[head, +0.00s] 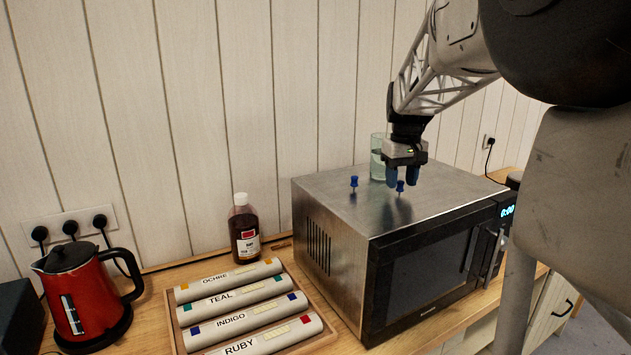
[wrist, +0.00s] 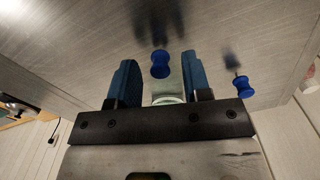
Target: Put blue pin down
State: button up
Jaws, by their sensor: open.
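Two blue pins are on the silver top of the microwave. One blue pin (head: 400,186) stands just below my gripper (head: 404,178). In the wrist view this blue pin (wrist: 160,64) shows in the gap between the two blue fingers of my gripper (wrist: 159,70), with space on both sides. My gripper is open and points down. The other blue pin (head: 354,182) stands upright to the left, apart from the fingers. It also shows at the right in the wrist view as a blue pin (wrist: 242,86), outside the fingers.
A drinking glass (head: 378,160) stands behind my gripper on the microwave (head: 335,200). A brown bottle (head: 243,230), a tray (head: 176,335) of labelled rolls and a red kettle (head: 85,290) are on the counter to the left. The microwave's front top is clear.

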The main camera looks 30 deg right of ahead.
aim_at(401, 182)
notch_tip(401, 182, up, 10)
dwell(0.5)
dwell(0.6)
jog(key=s+a+f+n+t, duration=0.1)
jog(key=s+a+f, duration=0.25)
jog(key=a, duration=0.75)
jog(key=s+a+f, duration=0.2)
jog(key=a+f, duration=0.2)
jog(key=a, duration=0.6)
jog(key=s+a+f+n+t, duration=0.1)
jog(key=s+a+f, duration=1.2)
jog(key=s+a, duration=0.2)
jog(key=shift+s+a+f+n+t, duration=0.3)
jog(key=shift+a+n, duration=0.1)
jog(key=shift+a, duration=0.15)
